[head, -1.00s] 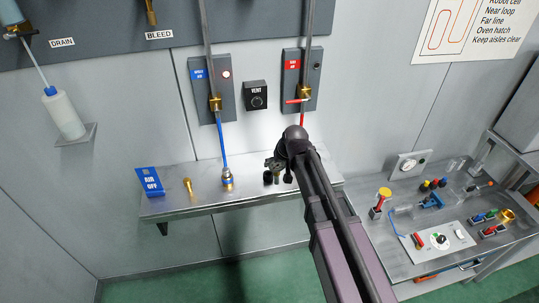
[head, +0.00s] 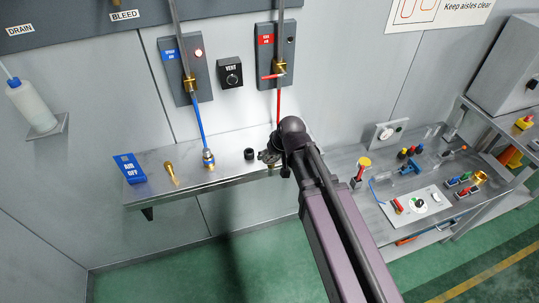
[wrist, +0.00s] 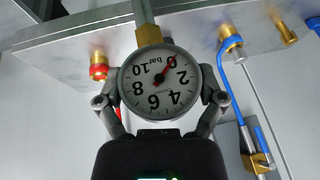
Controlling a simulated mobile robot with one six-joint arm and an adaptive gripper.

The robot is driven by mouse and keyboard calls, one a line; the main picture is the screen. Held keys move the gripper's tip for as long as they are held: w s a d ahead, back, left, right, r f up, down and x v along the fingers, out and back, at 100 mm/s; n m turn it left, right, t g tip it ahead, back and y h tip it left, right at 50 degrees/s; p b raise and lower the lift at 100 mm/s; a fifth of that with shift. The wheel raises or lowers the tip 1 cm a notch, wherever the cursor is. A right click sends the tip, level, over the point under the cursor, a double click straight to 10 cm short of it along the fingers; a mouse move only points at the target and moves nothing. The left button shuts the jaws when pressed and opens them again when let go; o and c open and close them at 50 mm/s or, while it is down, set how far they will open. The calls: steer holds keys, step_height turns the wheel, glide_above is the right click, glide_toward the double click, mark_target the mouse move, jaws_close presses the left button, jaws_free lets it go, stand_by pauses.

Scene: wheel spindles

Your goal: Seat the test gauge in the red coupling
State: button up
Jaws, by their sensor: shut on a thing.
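In the wrist view, my gripper (wrist: 162,98) is shut on the round test gauge (wrist: 158,85), its fingers on either side of the rim. The white dial appears upside down, its red needle near 0. The gauge's brass fitting (wrist: 148,36) points to the top of the picture. The red coupling (wrist: 98,67), brass with a red band, is apart from the gauge, to its left. In the head view, my gripper (head: 270,158) is over the right part of the wall shelf. There the arm hides the red coupling, and the gauge is too small to make out.
The wall shelf (head: 158,188) carries a blue AIR OFF sign (head: 130,168), a brass piece (head: 171,172), a blue-hosed coupling (head: 208,158) and a black knob-like piece (head: 250,154). A red hose (head: 278,105) hangs close behind my gripper. A cluttered bench (head: 360,228) stands right.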

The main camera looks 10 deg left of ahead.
mark_target(272, 175)
stand_by(0.3)
step_height(272, 175, down, 11)
steer(key=b, duration=1)
steer(key=shift+r+b, duration=0.2)
steer(key=shift+b, duration=0.1)
steer(key=shift+s, duration=0.2)
